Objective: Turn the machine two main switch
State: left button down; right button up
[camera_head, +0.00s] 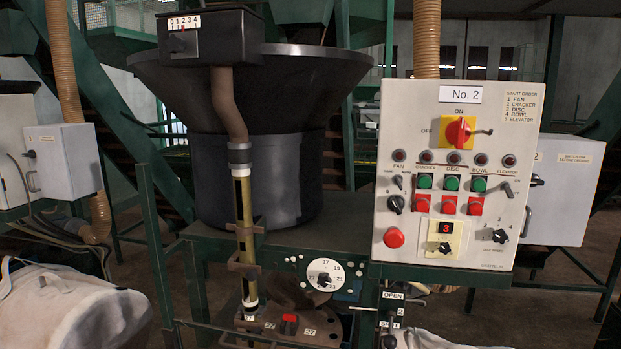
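The No. 2 control panel (385,170) is a pale upright box on the right, with a "No. 2" label (460,95) at its top. Its main switch (458,131) is a red rotary knob on a yellow plate, with "ON" printed above and "OFF" to its left. A small dark lever sticks out to the right of the knob. I cannot tell clearly which mark the knob points to. Neither of my grippers shows in the head view, and nothing touches the switch.
Below the switch are a row of red lamps, green buttons (451,183), red buttons (448,205) and black knobs. A dark hopper (262,175) and a vertical pipe stand left of the panel. A grey cabinet (565,190) is behind it. Green frame bars run below.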

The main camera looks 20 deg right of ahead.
aim_at(458, 132)
jog(key=z, duration=1.3)
